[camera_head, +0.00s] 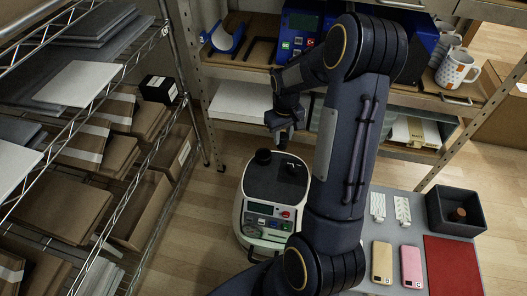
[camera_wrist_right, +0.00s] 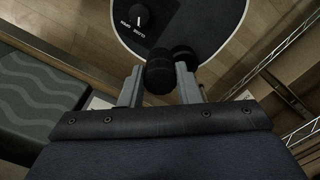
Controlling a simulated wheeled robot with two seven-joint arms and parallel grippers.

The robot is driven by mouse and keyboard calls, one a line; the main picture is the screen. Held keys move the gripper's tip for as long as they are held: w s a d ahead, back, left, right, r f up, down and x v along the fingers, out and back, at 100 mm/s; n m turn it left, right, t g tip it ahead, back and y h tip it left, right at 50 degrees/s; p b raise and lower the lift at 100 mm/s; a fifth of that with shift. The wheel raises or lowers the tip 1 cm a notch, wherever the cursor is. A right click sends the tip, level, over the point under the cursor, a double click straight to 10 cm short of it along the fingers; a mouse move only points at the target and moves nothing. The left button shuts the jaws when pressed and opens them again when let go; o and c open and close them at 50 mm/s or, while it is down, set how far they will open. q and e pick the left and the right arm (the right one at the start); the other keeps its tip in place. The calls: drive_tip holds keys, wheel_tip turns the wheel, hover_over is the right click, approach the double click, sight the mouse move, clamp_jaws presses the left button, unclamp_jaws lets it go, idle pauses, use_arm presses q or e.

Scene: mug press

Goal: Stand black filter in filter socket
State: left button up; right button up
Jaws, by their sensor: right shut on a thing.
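My right gripper (camera_head: 283,138) is over the far part of the machine's dark top. In the right wrist view its two grey fingers (camera_wrist_right: 158,90) are shut on a black, round-ended piece, which looks like the black filter (camera_wrist_right: 158,72). A second dark round shape (camera_wrist_right: 183,52) shows just beyond it; whether it is the filter socket or something else I cannot tell. The white machine (camera_head: 243,201) has a dark top with a black dial (camera_head: 263,156), marked in the wrist view (camera_wrist_right: 140,15). Whether the held piece touches the machine is unclear. My left gripper is out of view.
A wire rack (camera_head: 155,40) with boxes stands at left. A shelf behind holds a blue machine (camera_head: 300,25) and mugs (camera_head: 457,70). A grey table at lower right bears phones (camera_head: 382,262), a dark bin (camera_head: 482,210) and a red mat (camera_head: 453,265). Wooden floor lies open between rack and machine.

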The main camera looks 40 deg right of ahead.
drive_tip(key=shift+w+a+f+b, duration=0.5)
drive_tip(key=shift+w+f, duration=0.55)
drive_tip(key=shift+f, duration=0.6)
drive_tip(key=shift+w+a+f+b, duration=0.55)
drive_tip(key=shift+w+f, duration=0.45)
drive_tip(key=shift+f, duration=0.6)
drive_tip(key=shift+w+a+f+b, duration=0.35)
drive_tip(key=shift+w+f+b, duration=0.3)
drive_tip(key=shift+w+f, duration=0.7)
drive_tip(key=shift+s+f, duration=0.3)
drive_tip(key=shift+f, duration=0.05)
drive_tip(key=shift+f, duration=0.3)
drive_tip(key=o, duration=1)
drive_tip(key=shift+c, duration=0.2)
drive_tip(key=shift+r, duration=0.1)
